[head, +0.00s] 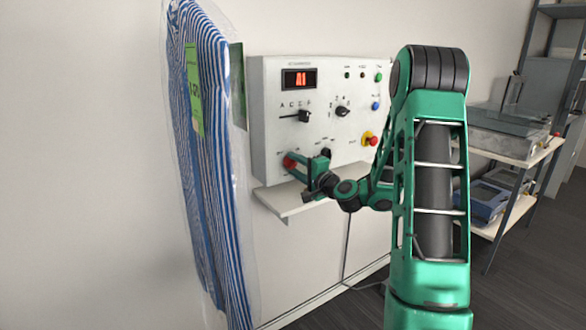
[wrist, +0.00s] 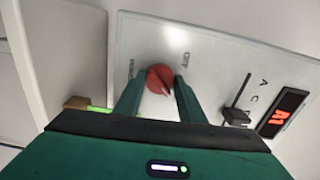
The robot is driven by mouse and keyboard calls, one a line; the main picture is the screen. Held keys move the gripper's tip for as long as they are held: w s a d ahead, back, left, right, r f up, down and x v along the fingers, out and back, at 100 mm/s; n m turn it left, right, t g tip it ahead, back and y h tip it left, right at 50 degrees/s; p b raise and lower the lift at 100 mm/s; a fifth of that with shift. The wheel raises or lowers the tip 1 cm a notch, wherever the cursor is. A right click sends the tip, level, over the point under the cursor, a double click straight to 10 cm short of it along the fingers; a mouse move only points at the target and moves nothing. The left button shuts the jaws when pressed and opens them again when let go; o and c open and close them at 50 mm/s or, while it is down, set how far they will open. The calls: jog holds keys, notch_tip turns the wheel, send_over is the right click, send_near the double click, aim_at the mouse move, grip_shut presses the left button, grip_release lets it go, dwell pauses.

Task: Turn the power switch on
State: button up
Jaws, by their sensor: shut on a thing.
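The power switch is a red round knob (head: 289,162) at the lower left of the white control panel (head: 268,100). In the wrist view the red knob (wrist: 160,76) sits between the tips of my two green fingers. My gripper (head: 296,165) reaches the panel from the right, shut on the red knob; the fingers and wrist hide part of it in the head view. The labels beside the knob are too small and partly covered to read.
A red display (head: 300,79) reads like "A1". Black selectors (head: 304,116), a blue button (head: 375,106) and a red knob on yellow (head: 369,139) share the panel. A shelf (head: 285,203) juts out below. Bagged striped garments (head: 213,130) hang close at left.

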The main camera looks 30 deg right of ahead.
jog(key=shift+s+d+f+m, duration=0.1)
jog(key=shift+f+m, duration=0.05)
jog(key=shift+m, duration=0.15)
dwell(0.4)
jog(key=o, duration=1)
jog(key=s, duration=1)
jog(key=shift+s+d, duration=0.15)
jog(key=shift+s, duration=0.15)
